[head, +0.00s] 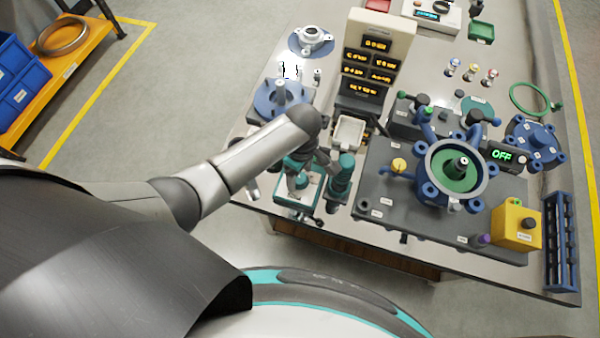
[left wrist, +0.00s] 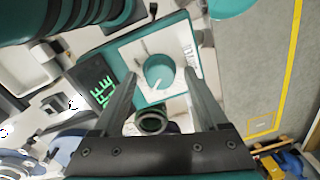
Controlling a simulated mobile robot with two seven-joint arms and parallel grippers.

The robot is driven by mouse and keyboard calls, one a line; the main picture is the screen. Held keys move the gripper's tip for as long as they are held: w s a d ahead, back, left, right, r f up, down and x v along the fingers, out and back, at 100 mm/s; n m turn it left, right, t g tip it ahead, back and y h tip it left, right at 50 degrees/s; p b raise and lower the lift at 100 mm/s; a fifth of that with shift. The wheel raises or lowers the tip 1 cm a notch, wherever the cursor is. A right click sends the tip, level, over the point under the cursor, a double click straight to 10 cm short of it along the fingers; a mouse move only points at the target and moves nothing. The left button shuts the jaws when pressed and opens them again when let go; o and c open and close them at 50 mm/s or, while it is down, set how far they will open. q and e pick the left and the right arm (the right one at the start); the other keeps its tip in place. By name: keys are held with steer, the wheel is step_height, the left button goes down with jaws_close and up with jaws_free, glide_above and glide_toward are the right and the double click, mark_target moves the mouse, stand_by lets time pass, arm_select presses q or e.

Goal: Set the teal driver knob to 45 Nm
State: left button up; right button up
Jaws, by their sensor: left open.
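The teal driver knob (left wrist: 158,71) sits in the middle of a white plate on a teal box in the left wrist view. A white pointer mark shows on its lower part. A dark display (left wrist: 98,90) with green characters lies left of it, and I cannot read its value. My left gripper (left wrist: 158,82) is open, its two dark fingers pointing at the plate with the knob between their tips and nothing held. I cannot tell whether they touch it. In the head view, my left arm partly covers the teal box (head: 286,197). My right gripper is not in view.
A teal cylindrical tool (head: 343,172) stands close to the box's right. A white tray (head: 349,132) and a panel of orange displays (head: 396,40) stand behind. A dark fixture plate (head: 400,222) with a round chamber fills the right side. The table's front edge is close to the box.

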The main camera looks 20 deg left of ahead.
arm_select(q)
steer(key=shift+c, duration=1.4)
jaws_close()
